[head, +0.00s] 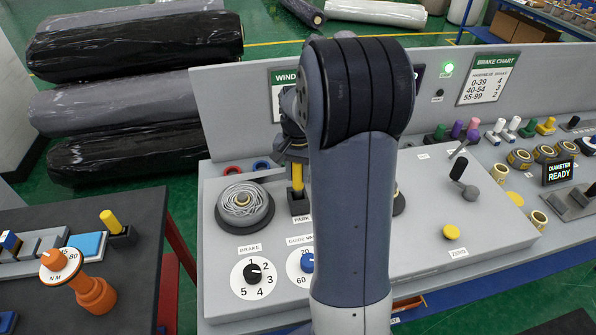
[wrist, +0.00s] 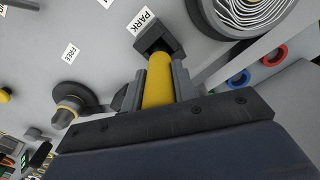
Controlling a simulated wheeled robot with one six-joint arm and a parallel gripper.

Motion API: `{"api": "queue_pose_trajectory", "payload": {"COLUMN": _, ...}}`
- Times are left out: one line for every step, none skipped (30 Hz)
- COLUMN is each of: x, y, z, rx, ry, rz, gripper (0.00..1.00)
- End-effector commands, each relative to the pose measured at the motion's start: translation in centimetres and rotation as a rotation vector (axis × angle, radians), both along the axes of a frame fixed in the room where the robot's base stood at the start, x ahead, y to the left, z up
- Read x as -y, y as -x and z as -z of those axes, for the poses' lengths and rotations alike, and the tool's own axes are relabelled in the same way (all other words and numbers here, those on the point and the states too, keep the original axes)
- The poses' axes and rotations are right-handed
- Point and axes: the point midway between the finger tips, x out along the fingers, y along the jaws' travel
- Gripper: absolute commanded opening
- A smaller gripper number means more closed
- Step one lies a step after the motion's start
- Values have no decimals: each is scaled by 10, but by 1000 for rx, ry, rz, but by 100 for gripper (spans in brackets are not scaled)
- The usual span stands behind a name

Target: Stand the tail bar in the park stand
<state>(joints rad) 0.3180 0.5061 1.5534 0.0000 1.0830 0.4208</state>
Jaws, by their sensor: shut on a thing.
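The yellow tail bar (head: 297,178) hangs upright from my gripper (head: 294,160), over the black park stand (head: 299,205) on the grey console. In the wrist view, my gripper (wrist: 159,82) is shut on the bar (wrist: 158,91), with one dark finger on each side. The bar's far end meets the opening of the park stand (wrist: 173,44), beside the PARK label. How deep the end sits in the stand is hidden. My arm covers the console right of the stand in the head view.
A wound coil (head: 244,205) sits left of the stand, with red and blue rings (head: 262,165) behind it. Brake (head: 253,273) and guide dials are in front. Another yellow piece (head: 110,221) stands in a black holder on the left table. Wrapped rolls lie behind.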

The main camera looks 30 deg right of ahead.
Motion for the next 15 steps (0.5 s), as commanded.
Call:
{"api": "queue_pose_trajectory", "payload": {"x": 0, "y": 0, "z": 2, "rx": 1, "ry": 1, "rz": 0, "gripper": 0}}
{"api": "queue_pose_trajectory", "payload": {"x": 0, "y": 0, "z": 3, "rx": 1, "ry": 1, "rz": 0, "gripper": 0}}
{"api": "queue_pose_trajectory", "payload": {"x": 0, "y": 0, "z": 4, "rx": 1, "ry": 1, "rz": 0, "gripper": 0}}
{"api": "queue_pose_trajectory", "payload": {"x": 0, "y": 0, "z": 5, "rx": 1, "ry": 1, "rz": 0, "gripper": 0}}
{"api": "queue_pose_trajectory", "payload": {"x": 0, "y": 0, "z": 6, "rx": 1, "ry": 1, "rz": 0, "gripper": 0}}
{"api": "queue_pose_trajectory", "payload": {"x": 0, "y": 0, "z": 8, "rx": 1, "ry": 0, "rz": 0, "gripper": 0}}
{"api": "queue_pose_trajectory", "payload": {"x": 0, "y": 0, "z": 9, "rx": 1, "ry": 1, "rz": 0, "gripper": 0}}
{"api": "queue_pose_trajectory", "payload": {"x": 0, "y": 0, "z": 10, "rx": 1, "ry": 0, "rz": 0, "gripper": 0}}
{"api": "queue_pose_trajectory", "payload": {"x": 0, "y": 0, "z": 12, "rx": 1, "ry": 0, "rz": 0, "gripper": 0}}
{"api": "queue_pose_trajectory", "payload": {"x": 0, "y": 0, "z": 13, "rx": 1, "ry": 0, "rz": 0, "gripper": 0}}
{"api": "queue_pose_trajectory", "payload": {"x": 0, "y": 0, "z": 14, "rx": 1, "ry": 0, "rz": 0, "gripper": 0}}
{"api": "queue_pose_trajectory", "payload": {"x": 0, "y": 0, "z": 16, "rx": 1, "ry": 0, "rz": 0, "gripper": 0}}
{"api": "queue_pose_trajectory", "payload": {"x": 0, "y": 0, "z": 17, "rx": 1, "ry": 0, "rz": 0, "gripper": 0}}
{"api": "queue_pose_trajectory", "payload": {"x": 0, "y": 0, "z": 18, "rx": 1, "ry": 0, "rz": 0, "gripper": 0}}
{"api": "queue_pose_trajectory", "payload": {"x": 0, "y": 0, "z": 20, "rx": 2, "ry": 1, "rz": 0, "gripper": 0}}
